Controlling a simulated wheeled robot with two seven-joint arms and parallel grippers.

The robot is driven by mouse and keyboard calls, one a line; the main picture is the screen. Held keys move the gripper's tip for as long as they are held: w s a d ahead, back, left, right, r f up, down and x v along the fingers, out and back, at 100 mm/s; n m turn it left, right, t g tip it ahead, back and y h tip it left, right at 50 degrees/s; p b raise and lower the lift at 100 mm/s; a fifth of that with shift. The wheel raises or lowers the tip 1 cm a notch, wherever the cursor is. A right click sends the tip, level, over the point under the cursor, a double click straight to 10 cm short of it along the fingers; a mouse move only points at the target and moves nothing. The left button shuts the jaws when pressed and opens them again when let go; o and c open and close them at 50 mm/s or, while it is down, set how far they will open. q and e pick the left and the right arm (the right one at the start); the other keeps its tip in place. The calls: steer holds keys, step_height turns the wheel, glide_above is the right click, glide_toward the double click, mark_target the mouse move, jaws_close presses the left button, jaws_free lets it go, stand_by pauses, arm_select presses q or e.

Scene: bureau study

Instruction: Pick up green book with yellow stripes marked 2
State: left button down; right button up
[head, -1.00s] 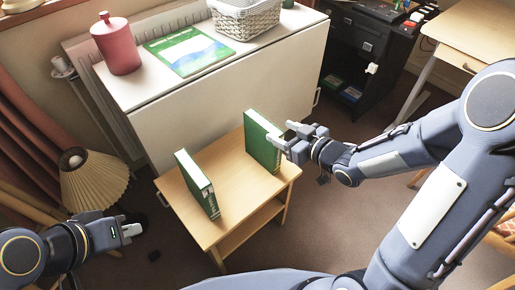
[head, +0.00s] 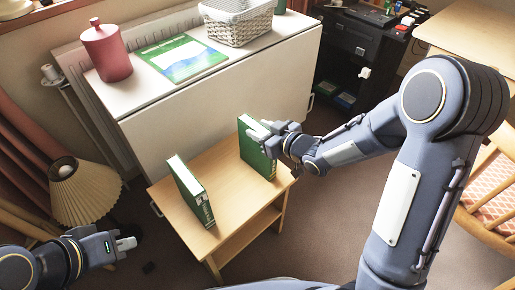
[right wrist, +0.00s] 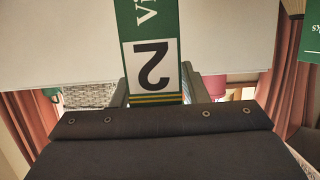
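The green book with yellow stripes marked 2 (head: 255,160) stands upright at the right back of the small wooden table. In the right wrist view its spine (right wrist: 148,20) shows a black 2, upside down, on a white label above yellow stripes. My right gripper (head: 264,134) is at the upper part of this book. Its two fingers lie on either side of the spine in the right wrist view (right wrist: 156,92). I cannot tell whether they press on it. My left gripper (head: 126,244) is away from the books at the lower left, its finger gap unclear.
Another green book (head: 188,190) stands upright on the left of the small table (head: 222,180). Behind is a white cabinet (head: 215,92) with a red canister (head: 107,50), a flat green-and-blue book (head: 183,58) and a basket (head: 240,22). A lamp (head: 84,190) stands at left.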

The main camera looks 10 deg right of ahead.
jaws_close()
steer(key=shift+r, duration=0.15)
